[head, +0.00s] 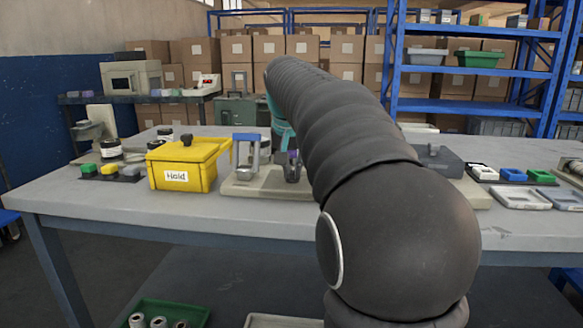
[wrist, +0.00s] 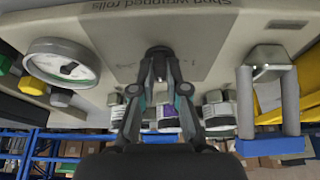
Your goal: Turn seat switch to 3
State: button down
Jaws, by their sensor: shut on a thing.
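In the wrist view, which looks upside down, my gripper (wrist: 160,70) is shut on a small dark knob (wrist: 158,50) on the pale machine panel (wrist: 215,45). The knob appears to be the seat switch. The fingertips hide most of it, and I cannot read its setting or any number marks. The pale machine base (head: 255,187) shows on the table to the left of my arm.
A round white gauge (wrist: 62,66) and a blue-barred handle (wrist: 275,145) flank my gripper in the wrist view. Several wrapped rolls (wrist: 166,118) show behind the fingers. In the head view a yellow box (head: 181,179) stands left of the machine, and small trays (head: 520,198) lie at the right.

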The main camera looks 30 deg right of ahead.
jog(key=c, duration=1.2)
grip_release()
jog(key=shift+a, duration=0.1)
jog(key=shift+r, duration=0.1)
jog(key=v, duration=1.1)
jog(key=shift+r, duration=0.35)
jog(key=shift+s+a, duration=0.1)
